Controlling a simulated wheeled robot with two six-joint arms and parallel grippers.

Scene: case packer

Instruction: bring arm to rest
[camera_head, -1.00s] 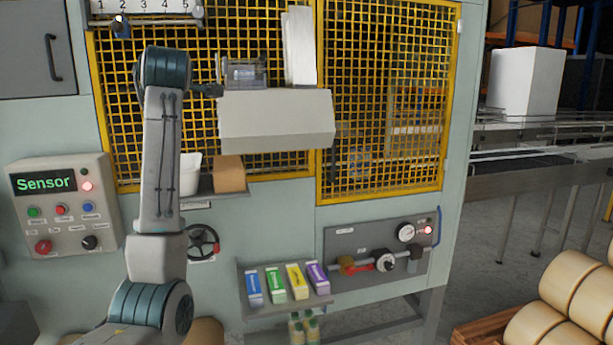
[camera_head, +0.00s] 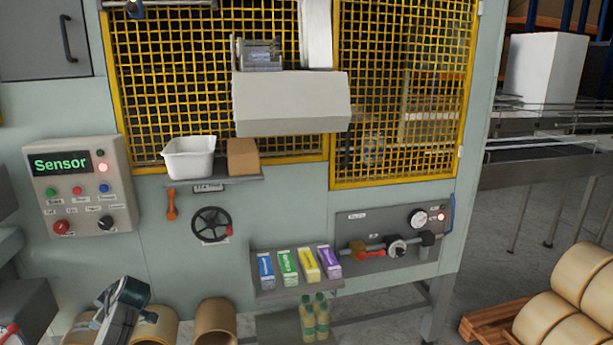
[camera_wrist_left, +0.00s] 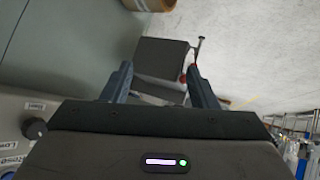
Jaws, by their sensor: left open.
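My left gripper (camera_wrist_left: 157,74) shows in the left wrist view with its two dark fingers spread apart and nothing between them. A dark grey box (camera_wrist_left: 162,57) and a rod with a red part lie beyond the fingertips. In the head view part of my left arm (camera_head: 120,308) is low at the lower left, in front of several tan rolls. I cannot make out the gripper's jaws there. My right gripper is in neither view.
The Sensor control panel (camera_head: 82,187) is on the machine front at the left; a panel with knobs (camera_wrist_left: 25,125) is close at the wrist view's left. A white bin (camera_head: 189,160), handwheel (camera_head: 211,225) and carton shelf (camera_head: 297,287) stand clear of the arm.

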